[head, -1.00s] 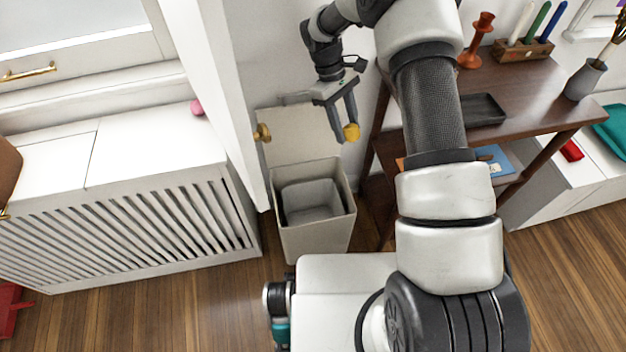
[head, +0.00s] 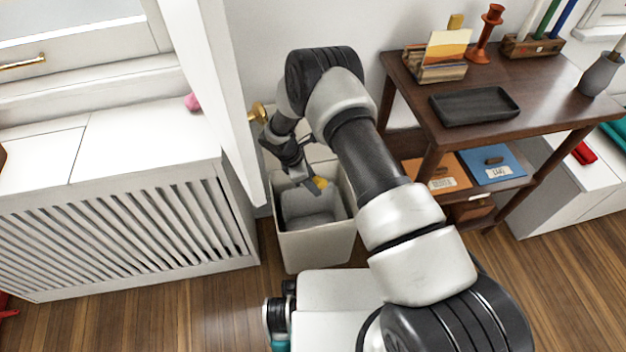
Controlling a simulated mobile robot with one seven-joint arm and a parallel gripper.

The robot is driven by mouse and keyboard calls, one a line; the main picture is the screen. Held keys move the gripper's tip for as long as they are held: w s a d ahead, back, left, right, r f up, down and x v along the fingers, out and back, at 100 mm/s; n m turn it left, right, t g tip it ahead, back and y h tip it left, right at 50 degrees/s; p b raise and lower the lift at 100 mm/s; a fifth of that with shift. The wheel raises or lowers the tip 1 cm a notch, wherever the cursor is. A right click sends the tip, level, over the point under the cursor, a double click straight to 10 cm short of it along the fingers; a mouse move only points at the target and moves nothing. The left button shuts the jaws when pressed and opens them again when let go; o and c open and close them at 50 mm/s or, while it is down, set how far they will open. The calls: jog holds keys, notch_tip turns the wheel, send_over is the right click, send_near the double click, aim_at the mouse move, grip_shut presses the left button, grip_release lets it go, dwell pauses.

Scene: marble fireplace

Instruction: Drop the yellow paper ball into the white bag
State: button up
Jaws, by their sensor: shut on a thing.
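The yellow paper ball (head: 320,182) is held between the fingers of my gripper (head: 314,184), which is shut on it. My gripper points down at the opening of a pale bin-like container (head: 317,248). That container stands on the floor between the white cabinet and the wooden shelf. The container's back part is partly hidden by my arm.
A wooden shelf (head: 560,85) stands at the right, with a black tray (head: 474,106), a vase (head: 600,74) and a red candlestick (head: 487,33). A white slatted radiator cover (head: 130,235) and a door edge with a brass knob (head: 257,112) are at the left.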

jog(key=shift+f+b, duration=0.75)
jog(key=shift+f, duration=1)
jog(key=o, duration=1.1)
jog(key=shift+r, duration=0.1)
jog(key=p+v, duration=0.4)
jog(key=v, duration=1.3)
jog(key=shift+r, duration=0.2)
